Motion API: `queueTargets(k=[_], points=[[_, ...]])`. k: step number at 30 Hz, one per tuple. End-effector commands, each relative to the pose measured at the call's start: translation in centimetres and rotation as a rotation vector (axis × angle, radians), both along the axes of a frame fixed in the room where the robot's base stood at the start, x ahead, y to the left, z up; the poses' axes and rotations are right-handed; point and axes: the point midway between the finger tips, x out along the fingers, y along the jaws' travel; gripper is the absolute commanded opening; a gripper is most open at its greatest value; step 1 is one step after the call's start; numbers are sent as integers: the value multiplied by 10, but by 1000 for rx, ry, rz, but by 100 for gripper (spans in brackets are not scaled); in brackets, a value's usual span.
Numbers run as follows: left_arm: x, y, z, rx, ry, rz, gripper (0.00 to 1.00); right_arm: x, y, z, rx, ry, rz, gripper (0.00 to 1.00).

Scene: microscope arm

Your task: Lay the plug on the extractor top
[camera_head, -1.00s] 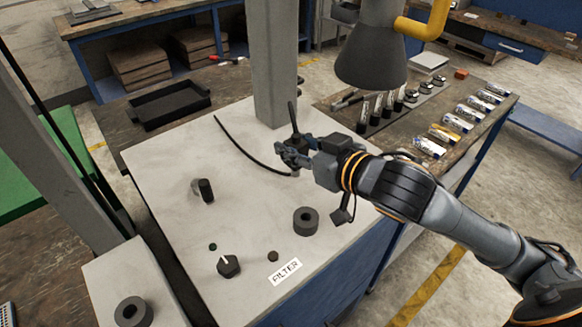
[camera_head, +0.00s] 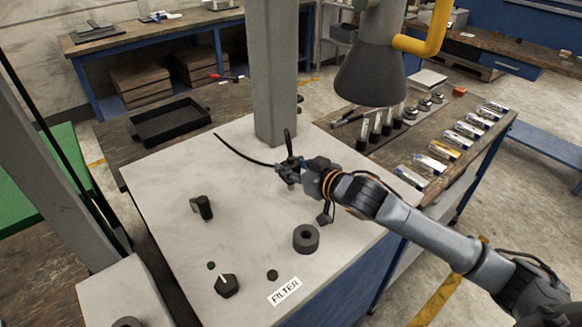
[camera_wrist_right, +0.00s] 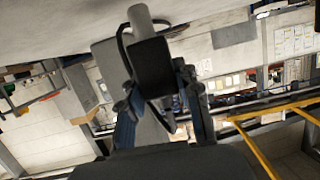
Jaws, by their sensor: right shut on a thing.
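My right gripper (camera_head: 289,172) is low over the pale extractor top (camera_head: 165,185), near its back right part beside the grey post. It is shut on the dark plug (camera_wrist_right: 152,66), which sits between the fingers (camera_wrist_right: 160,100) in the right wrist view as a dark block with a grey round end. In the head view the gripper mostly hides the plug. A black cable (camera_head: 240,153) runs from the back of the top to the gripper. Whether the plug touches the top cannot be told. My left gripper is not in view.
On the top are a dark ring (camera_head: 306,238), a black block (camera_head: 202,207), a knob (camera_head: 227,286) and a FILTER label (camera_head: 285,290). The grey post (camera_head: 273,75) stands behind the gripper, and a dark hood (camera_head: 370,75) hangs to the right. The top's left half is mostly clear.

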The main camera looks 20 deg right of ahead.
Motion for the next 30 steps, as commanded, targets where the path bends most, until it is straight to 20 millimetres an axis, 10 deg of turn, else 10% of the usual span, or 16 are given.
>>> queueTargets(k=[14,15,18,30], points=[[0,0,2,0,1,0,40,0,0,-13,1,-4,-1,0],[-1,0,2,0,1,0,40,0,0,-13,1,-3,-1,39],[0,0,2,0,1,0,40,0,0,-13,1,-3,-1,55],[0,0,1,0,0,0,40,-4,-3,-10,-1,-1,-2,55]])
